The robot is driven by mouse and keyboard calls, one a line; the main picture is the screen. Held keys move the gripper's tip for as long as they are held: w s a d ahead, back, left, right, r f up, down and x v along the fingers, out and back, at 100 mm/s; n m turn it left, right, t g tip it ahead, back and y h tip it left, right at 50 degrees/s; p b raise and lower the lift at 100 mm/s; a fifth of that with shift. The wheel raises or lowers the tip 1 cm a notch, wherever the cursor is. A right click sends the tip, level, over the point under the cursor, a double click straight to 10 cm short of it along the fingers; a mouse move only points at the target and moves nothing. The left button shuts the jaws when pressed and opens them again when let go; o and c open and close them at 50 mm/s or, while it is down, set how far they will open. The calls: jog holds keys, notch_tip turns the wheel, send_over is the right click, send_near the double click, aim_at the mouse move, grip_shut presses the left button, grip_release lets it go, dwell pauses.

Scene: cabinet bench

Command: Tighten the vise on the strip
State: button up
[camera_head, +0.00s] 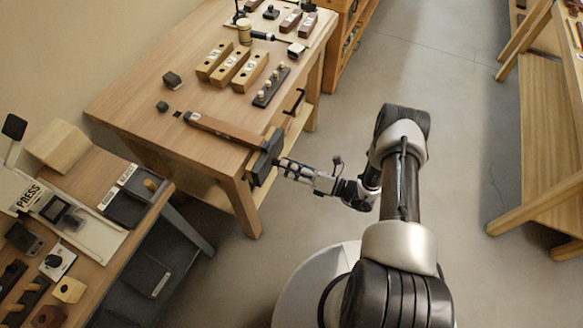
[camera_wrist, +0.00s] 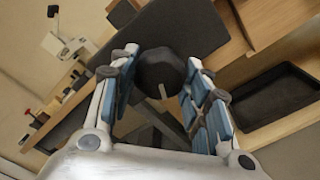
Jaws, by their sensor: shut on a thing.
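The dark vise (camera_head: 262,157) is mounted at the front edge of the wooden bench. A long brown strip (camera_head: 226,130) lies on the bench top, its right end at the vise jaws; whether both jaws touch it I cannot tell. My gripper (camera_head: 281,163) is level with the front of the vise, reaching in from the right. In the wrist view, the blue-padded fingers of my gripper (camera_wrist: 161,66) are on both sides of the dark round vise knob (camera_wrist: 158,72), shut on it. A dark vise jaw face (camera_wrist: 185,25) stands behind the knob. The strip is not clearly visible in the wrist view.
Several wooden blocks with holes (camera_head: 229,67) and a dark peg rack (camera_head: 271,86) sit farther back on the bench. Two small dark blocks lie at its left. A second table with a press (camera_head: 85,228) stands at lower left.

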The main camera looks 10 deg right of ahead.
jog(key=shift+m+b, duration=0.8)
jog(key=shift+b, duration=0.3)
dwell(0.9)
jog(key=o, duration=0.9)
jog(key=b+v, duration=0.1)
jog(key=v, duration=0.6)
dwell(0.6)
